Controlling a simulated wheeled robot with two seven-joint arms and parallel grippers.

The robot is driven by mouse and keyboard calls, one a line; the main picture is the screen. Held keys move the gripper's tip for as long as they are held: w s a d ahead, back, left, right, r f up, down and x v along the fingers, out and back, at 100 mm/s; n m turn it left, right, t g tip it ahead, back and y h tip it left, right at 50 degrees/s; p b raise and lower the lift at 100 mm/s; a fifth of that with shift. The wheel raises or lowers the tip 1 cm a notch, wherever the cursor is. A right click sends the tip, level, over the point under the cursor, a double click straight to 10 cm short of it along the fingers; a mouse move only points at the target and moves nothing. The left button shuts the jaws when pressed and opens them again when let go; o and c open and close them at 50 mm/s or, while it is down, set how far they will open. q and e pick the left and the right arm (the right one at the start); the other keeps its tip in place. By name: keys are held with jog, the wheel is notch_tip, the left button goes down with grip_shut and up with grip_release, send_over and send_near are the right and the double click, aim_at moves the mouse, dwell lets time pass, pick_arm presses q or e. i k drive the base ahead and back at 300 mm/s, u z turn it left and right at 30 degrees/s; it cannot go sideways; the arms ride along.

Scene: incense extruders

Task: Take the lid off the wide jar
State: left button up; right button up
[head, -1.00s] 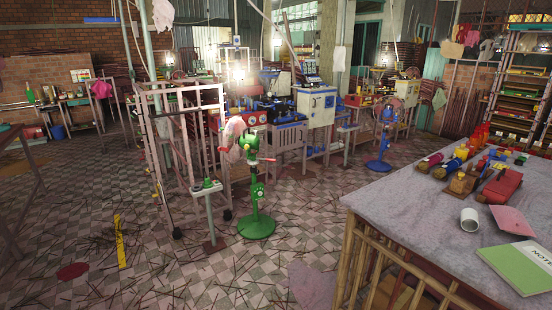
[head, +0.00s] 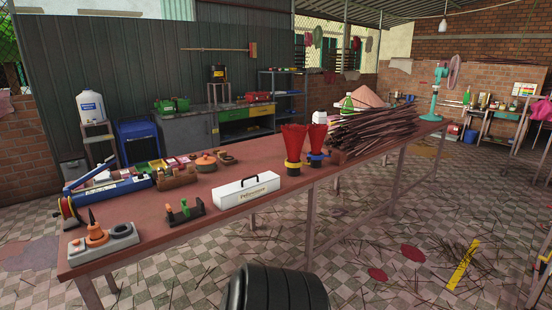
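A squat orange-brown pot (head: 206,164) with a small knob on top stands on the long red-brown table (head: 228,218), toward its back edge. It looks like the wide jar with its lid on, but it is small in the picture and I cannot make out the seam. Neither of my grippers shows in the head view.
A white box with a handle (head: 246,190) stands in front of the pot. Red funnel-shaped bundles (head: 295,145) and a heap of dark sticks (head: 370,128) are to the right. A blue tray (head: 108,188) is on the left. Littered tiled floor lies in front.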

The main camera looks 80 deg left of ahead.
aim_at(206, 160)
jog(key=u, duration=2.9)
jog(key=i, duration=0.45)
